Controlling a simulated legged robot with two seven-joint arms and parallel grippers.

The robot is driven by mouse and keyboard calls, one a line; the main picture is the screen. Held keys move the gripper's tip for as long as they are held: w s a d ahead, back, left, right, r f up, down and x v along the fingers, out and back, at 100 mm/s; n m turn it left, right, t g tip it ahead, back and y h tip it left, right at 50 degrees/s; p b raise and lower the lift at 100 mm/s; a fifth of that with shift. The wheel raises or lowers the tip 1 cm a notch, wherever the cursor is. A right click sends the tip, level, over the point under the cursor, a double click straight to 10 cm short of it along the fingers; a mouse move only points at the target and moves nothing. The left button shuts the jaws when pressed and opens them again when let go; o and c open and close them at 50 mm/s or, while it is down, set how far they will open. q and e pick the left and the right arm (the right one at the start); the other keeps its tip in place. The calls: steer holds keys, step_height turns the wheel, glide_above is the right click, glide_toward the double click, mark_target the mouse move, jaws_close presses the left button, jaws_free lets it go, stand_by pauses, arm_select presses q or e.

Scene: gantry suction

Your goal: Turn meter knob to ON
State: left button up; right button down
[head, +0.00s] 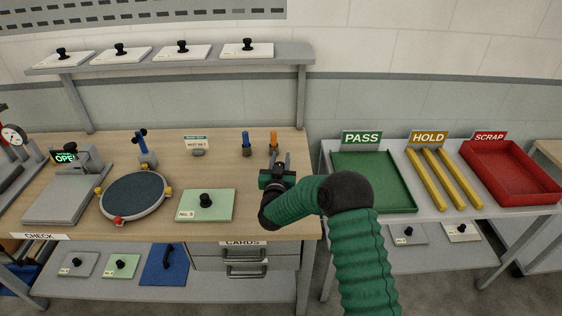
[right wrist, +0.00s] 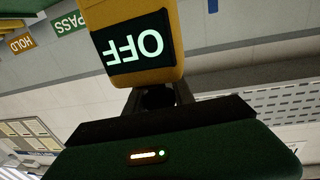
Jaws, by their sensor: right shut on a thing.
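The yellow-orange meter (right wrist: 176,20) fills the top middle of the right wrist view. Its dark display (right wrist: 135,47) reads OFF, upside down in that picture. My right gripper (right wrist: 158,97) is shut on a dark round knob (right wrist: 160,98) just below the display; the fingers lie on both sides of it and partly hide it. In the head view my right gripper (head: 280,161) is at the right end of the wooden bench, just in front of an orange upright thing (head: 273,139). The knob cannot be made out there. My left gripper is not in view.
A green plate (head: 222,207) with a black knob lies left of my right gripper. A blue upright thing (head: 246,143) stands nearby. A dark round turntable (head: 135,195) is farther left. Green PASS (head: 375,180) and red SCRAP (head: 510,172) trays are on the right table.

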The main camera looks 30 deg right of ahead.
steer(key=shift+w+a+n+t+y+b, duration=0.1)
steer(key=shift+n+t+y+b, duration=0.25)
steer(key=shift+n+y, duration=0.2)
steer(key=shift+r, duration=0.1)
stand_by(0.8)
steer(key=c, duration=1.1)
jaws_free()
steer(key=shift+o, duration=0.2)
steer(key=shift+a, duration=0.1)
steer(key=b+v, duration=0.2)
steer(key=v, duration=1.4)
steer(key=shift+s, duration=0.45)
